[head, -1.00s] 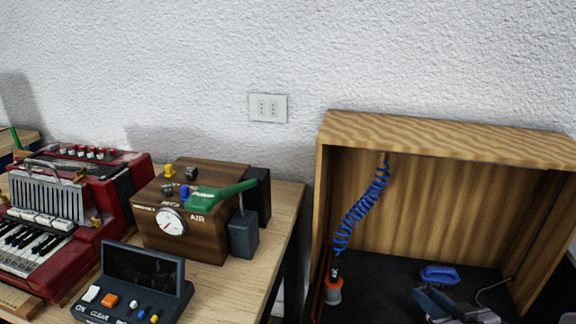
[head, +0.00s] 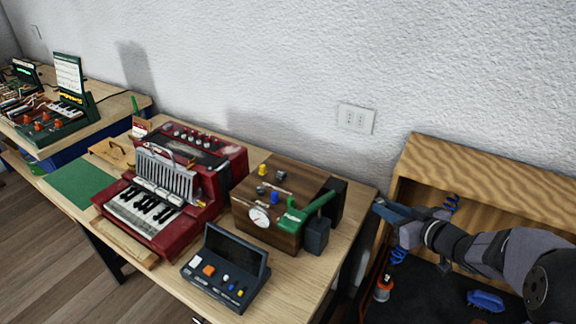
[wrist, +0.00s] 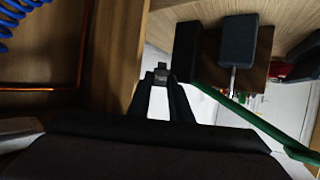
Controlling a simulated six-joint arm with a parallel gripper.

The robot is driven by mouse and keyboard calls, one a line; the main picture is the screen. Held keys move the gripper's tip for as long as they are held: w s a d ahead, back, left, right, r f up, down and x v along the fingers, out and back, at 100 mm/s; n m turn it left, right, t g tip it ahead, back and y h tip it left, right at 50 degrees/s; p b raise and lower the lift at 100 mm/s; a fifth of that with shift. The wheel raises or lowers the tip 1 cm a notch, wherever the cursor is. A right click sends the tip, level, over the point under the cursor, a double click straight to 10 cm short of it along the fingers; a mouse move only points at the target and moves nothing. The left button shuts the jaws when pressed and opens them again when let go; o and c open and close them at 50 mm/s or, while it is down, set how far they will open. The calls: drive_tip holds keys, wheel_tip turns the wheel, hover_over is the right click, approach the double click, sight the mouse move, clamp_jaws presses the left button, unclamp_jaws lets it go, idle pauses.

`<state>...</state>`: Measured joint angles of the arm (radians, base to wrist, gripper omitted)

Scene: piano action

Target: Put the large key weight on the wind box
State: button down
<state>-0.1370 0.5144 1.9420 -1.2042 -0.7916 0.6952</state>
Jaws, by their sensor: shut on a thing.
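The wind box (head: 285,238), a brown wooden box with a round gauge and coloured knobs on top, stands on the bench in the head view. Part of its brown wood (wrist: 258,75) shows in the wrist view, behind a dark grey block. My gripper (head: 378,207) is at the right, in front of the wooden cabinet's left edge and to the right of the wind box. In the wrist view my gripper (wrist: 160,92) is shut on a small dark grey piece, apparently the large key weight (wrist: 160,77). The weight is too small to make out in the head view.
A green lever (head: 305,212) and dark grey block (head: 317,236) stick out at the wind box's right side. A grey console (head: 225,270) stands in front, and a red accordion (head: 190,200) to the left. The open wooden cabinet (head: 480,165) is at the right.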

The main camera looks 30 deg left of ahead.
sight(311, 187)
drive_tip(key=s+a+r+n+g+y+p, duration=0.1)
drive_tip(key=a+r+p, duration=0.55)
drive_tip(key=a, duration=0.45)
drive_tip(key=a+r+n+g+y+p, duration=0.1)
drive_tip(key=a+r+n+g+p, duration=0.1)
drive_tip(key=a+r+p, duration=0.65)
drive_tip(key=shift+s+a+f+b, duration=0.1)
drive_tip(key=shift+a+f+b, duration=0.2)
drive_tip(key=shift+f, duration=1.7)
drive_tip(key=shift+a+f+b, duration=0.25)
drive_tip(key=shift+f+b, duration=0.1)
drive_tip(key=shift+f, duration=1.6)
drive_tip(key=shift+s+a+f+b, duration=0.1)
drive_tip(key=shift+a+f+b, duration=0.2)
drive_tip(key=shift+f, duration=1.7)
drive_tip(key=shift+f, duration=0.15)
drive_tip(key=c, duration=1.6)
unclamp_jaws()
drive_tip(key=shift+h, duration=0.3)
drive_tip(key=b+v, duration=0.2)
drive_tip(key=v, duration=1)
drive_tip(key=shift+s+d, duration=0.1)
